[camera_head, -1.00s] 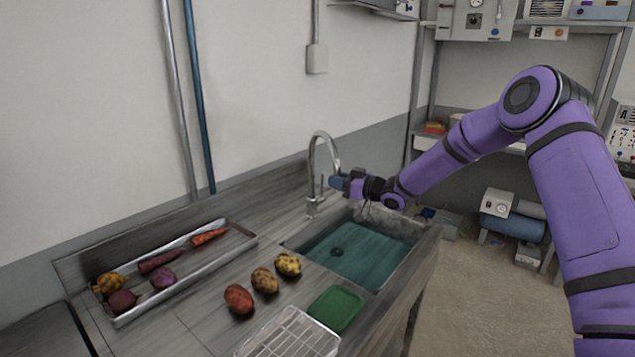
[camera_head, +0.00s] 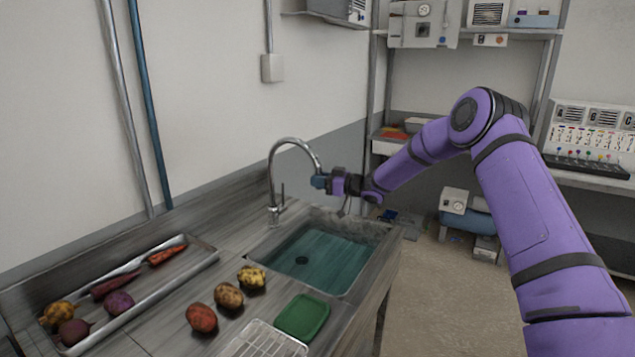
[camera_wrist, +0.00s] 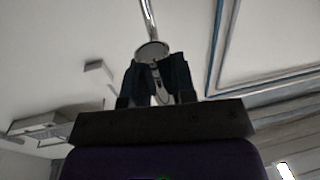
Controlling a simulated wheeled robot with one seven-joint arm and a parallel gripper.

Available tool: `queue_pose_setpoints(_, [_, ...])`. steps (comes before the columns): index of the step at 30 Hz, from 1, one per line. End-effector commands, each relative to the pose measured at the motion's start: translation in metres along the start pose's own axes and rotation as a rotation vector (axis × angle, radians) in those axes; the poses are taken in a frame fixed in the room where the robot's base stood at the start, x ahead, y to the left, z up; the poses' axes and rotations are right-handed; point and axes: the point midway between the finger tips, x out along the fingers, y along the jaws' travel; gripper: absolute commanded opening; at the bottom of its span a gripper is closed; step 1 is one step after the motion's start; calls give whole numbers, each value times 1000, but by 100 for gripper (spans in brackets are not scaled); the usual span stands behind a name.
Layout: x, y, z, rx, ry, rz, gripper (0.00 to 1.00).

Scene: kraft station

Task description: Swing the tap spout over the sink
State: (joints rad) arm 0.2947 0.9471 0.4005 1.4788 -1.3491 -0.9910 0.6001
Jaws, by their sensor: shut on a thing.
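The tap (camera_head: 273,180) is a silver gooseneck standing at the back left of the sink, with a small upright lever beside its base. Its spout (camera_head: 303,146) arches to the right, and its tip is hidden at my gripper. My gripper (camera_head: 319,181) is shut on the spout's end, above the back part of the sink. In the wrist view the spout (camera_wrist: 150,22) runs up from between the fingers of my gripper (camera_wrist: 157,80). The sink (camera_head: 335,262) is a sunken basin with a teal bottom and a dark drain; it is empty.
A metal tray (camera_head: 202,262) with vegetables lies at left. Several potatoes, a green board (camera_head: 303,317) and a wire rack (camera_head: 262,341) lie in front of the sink. The wall is behind the tap. Shelves stand at the back right. The floor right of the counter is mostly clear.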

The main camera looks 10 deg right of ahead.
Motion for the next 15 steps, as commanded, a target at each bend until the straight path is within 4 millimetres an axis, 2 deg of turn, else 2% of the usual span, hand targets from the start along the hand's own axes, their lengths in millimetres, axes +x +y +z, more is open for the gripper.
queue_pose_setpoints(8, [0, 1, -1, -1, 2, 1, 0])
queue_pose_setpoints(9, [0, 1, -1, -1, 2, 1, 31])
queue_pose_setpoints(11, [0, 0, -1, -1, 2, 1, 45])
queue_pose_setpoints(12, [0, 0, -1, -1, 1, 1, 49])
queue_pose_setpoints(15, [0, 0, -1, -1, 1, 1, 49])
